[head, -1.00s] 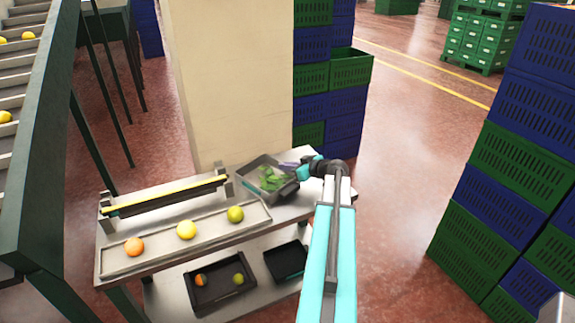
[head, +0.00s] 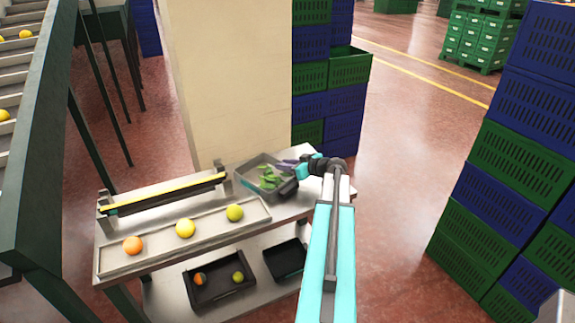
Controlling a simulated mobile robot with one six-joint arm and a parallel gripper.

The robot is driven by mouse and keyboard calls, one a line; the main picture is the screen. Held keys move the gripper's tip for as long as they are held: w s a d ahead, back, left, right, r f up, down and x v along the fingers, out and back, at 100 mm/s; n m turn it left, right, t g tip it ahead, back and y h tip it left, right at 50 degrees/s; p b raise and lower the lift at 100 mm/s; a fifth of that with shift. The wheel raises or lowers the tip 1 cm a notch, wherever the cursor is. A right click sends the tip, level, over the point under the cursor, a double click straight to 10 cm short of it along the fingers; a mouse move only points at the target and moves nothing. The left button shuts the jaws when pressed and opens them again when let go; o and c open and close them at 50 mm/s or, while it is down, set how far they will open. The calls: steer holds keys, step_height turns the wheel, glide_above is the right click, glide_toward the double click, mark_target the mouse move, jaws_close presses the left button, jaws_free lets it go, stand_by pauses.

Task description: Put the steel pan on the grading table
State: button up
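The steel pan (head: 243,182) is a grey, shallow, square-sided pan with green leaves (head: 268,178) in it. It is over the back right end of the grading table's (head: 215,245) top; whether its base touches the top is not clear. My gripper (head: 288,187), black with a teal wrist, is at the pan's right rim. Its fingertips are too small and dark to tell whether they are closed on the rim.
A long tray (head: 160,256) with an orange and two yellow-green fruits lies on the table's front. A yellow-edged bar (head: 165,193) stands behind it. Two black trays (head: 220,293) sit on the lower shelf. A pale pillar (head: 228,80) and stacked crates (head: 328,100) stand behind.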

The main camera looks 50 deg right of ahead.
steer(key=shift+r, duration=0.15)
steer(key=b+v, duration=0.4)
steer(key=v, duration=0.7)
steer(key=shift+s+r, duration=0.25)
steer(key=shift+s, duration=0.2)
stand_by(0.4)
